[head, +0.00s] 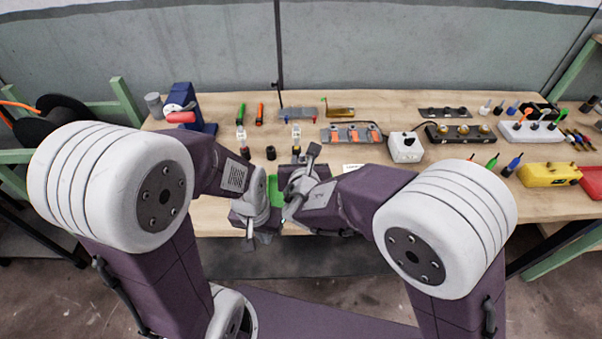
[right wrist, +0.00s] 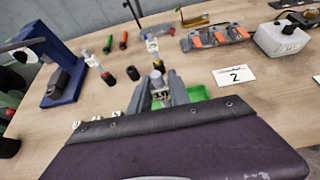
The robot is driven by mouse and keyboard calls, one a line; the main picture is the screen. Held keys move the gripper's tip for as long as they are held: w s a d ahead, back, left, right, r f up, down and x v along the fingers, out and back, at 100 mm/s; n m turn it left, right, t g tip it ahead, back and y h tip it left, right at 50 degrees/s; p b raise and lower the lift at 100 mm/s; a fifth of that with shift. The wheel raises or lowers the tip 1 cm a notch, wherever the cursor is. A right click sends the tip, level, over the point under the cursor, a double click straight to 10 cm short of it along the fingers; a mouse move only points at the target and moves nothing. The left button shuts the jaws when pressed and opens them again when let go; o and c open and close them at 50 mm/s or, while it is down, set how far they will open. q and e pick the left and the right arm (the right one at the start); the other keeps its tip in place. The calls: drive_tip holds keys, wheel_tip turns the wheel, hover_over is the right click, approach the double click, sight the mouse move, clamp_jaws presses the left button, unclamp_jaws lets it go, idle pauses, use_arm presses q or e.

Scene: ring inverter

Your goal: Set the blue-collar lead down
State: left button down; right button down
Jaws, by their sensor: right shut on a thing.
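My right gripper (head: 304,160) is at the middle of the bench, near the front edge. In the right wrist view the gripper (right wrist: 164,88) is shut on a small pale piece with a dark tip (right wrist: 158,66). The jaws hide most of it, and no blue collar shows on it. My left gripper (head: 255,226) points down at the front edge, below and left of the right one; its jaw gap cannot be made out. A blue-and-black tapered piece (head: 513,163) lies on the right of the bench, apart from both grippers. I cannot tell whether it is a lead.
A green tray (head: 275,190) lies under and between the grippers. Small white-topped pieces (head: 241,133) and black cylinders (head: 270,153) stand behind them. A white box (head: 405,147), a card marked 2 (right wrist: 236,75) and a blue press (head: 190,108) stand around. Bare wood shows at front left.

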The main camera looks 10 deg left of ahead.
drive_tip(key=shift+w+a+f, duration=0.25)
drive_tip(key=shift+w+f, duration=0.1)
drive_tip(key=shift+w, duration=0.25)
wheel_tip(320, 180, down, 4)
drive_tip(key=shift+b, duration=0.3)
drive_tip(key=shift+s, duration=0.1)
drive_tip(key=shift+f, duration=0.1)
drive_tip(key=c, duration=1.2)
unclamp_jaws()
